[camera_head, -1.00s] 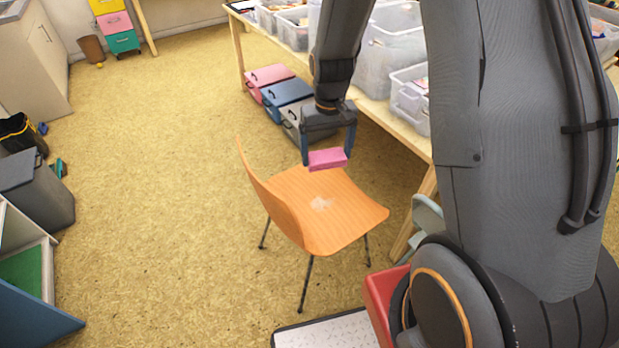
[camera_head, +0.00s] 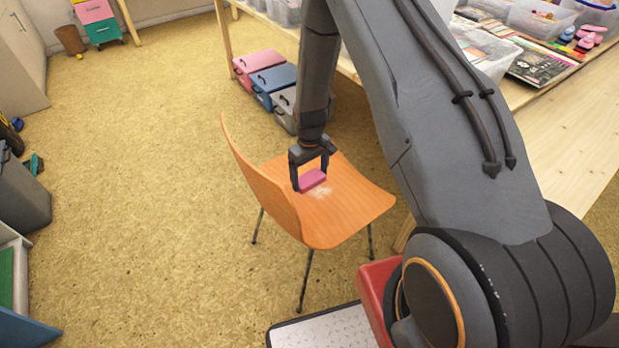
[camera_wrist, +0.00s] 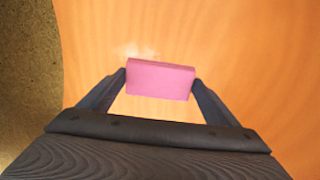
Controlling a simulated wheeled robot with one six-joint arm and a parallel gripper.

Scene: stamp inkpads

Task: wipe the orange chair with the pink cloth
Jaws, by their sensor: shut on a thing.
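The orange chair (camera_head: 350,215) stands on the floor with its backrest on the left. A pale whitish smudge (camera_head: 322,192) lies on its seat. My gripper (camera_head: 312,180) is shut on the pink cloth (camera_head: 313,181), a folded block, low over the seat beside the smudge. In the wrist view, the pink cloth (camera_wrist: 160,80) sits between both fingertips, with the orange seat (camera_wrist: 240,50) behind it. Part of the smudge (camera_wrist: 135,52) shows just beyond the cloth. I cannot tell whether the cloth touches the seat.
Pink, blue and grey cases (camera_head: 268,82) stand on the floor behind the chair. A long wooden table (camera_head: 570,120) with bins runs along the right. A red object (camera_head: 375,285) is close to the chair's front right. The floor (camera_head: 150,180) left of the chair is clear.

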